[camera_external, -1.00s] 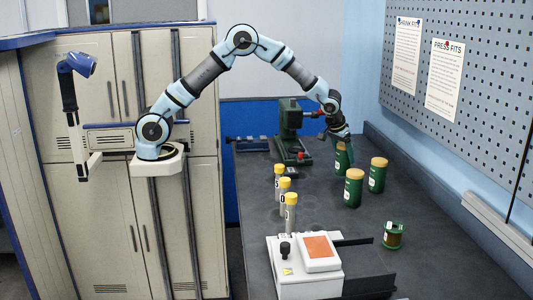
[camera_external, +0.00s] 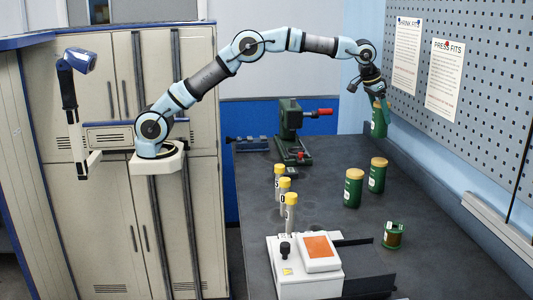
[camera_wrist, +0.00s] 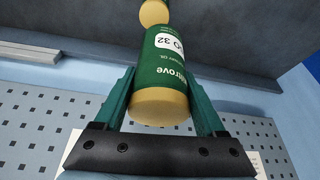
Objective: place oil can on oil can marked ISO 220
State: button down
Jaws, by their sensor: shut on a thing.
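A green oil can with a yellow cap (camera_external: 379,120) is held in the air by my gripper (camera_external: 376,95), high over the right edge of the bench near the pegboard. In the wrist view the held can (camera_wrist: 170,70) sits between the two green fingers of my gripper (camera_wrist: 163,90), and its white label reads "32". Two more green cans with yellow caps stand upright on the bench, a front one (camera_external: 353,190) and a back one (camera_external: 377,176). Their labels are too small to read. Another yellow cap (camera_wrist: 154,12) shows beyond the held can in the wrist view.
A green press with a red handle (camera_external: 290,125) stands at the back of the bench (camera_external: 320,185). Yellow-capped tubes (camera_external: 285,200) and a white device with an orange panel (camera_external: 310,265) are at the front left. A small green-and-brown object (camera_external: 393,235) stands front right. The pegboard (camera_external: 480,70) rises at right.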

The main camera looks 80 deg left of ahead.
aim_at(383, 137)
jog(key=shift+w+d+r+m, duration=0.3)
jog(key=shift+w+d+r, duration=0.1)
jog(key=shift+d+r, duration=0.35)
notch_tip(383, 137, down, 10)
jog(key=p, duration=0.3)
jog(key=shift+r, duration=0.2)
jog(key=shift+f, duration=0.15)
grip_release()
jog(key=b+v, duration=0.3)
jog(key=v, duration=0.9)
jog(key=shift+a+b, duration=0.1)
jog(key=shift+b, duration=0.25)
jog(key=s+a+f+g, duration=0.1)
jog(key=s+f, duration=0.4)
jog(key=s, duration=0.9)
jog(key=s+a+f+m+g, duration=0.1)
jog(key=s+f, duration=0.4)
jog(key=s, duration=0.9)
jog(key=s+a+f+m, duration=0.1)
jog(key=s+a+f, duration=0.2)
jog(key=s, duration=1.1)
notch_tip(383, 137, down, 3)
jog(key=shift+s+f+g+h, duration=0.1)
jog(key=shift+s+g+h, duration=0.1)
jog(key=shift+g+h, duration=0.2)
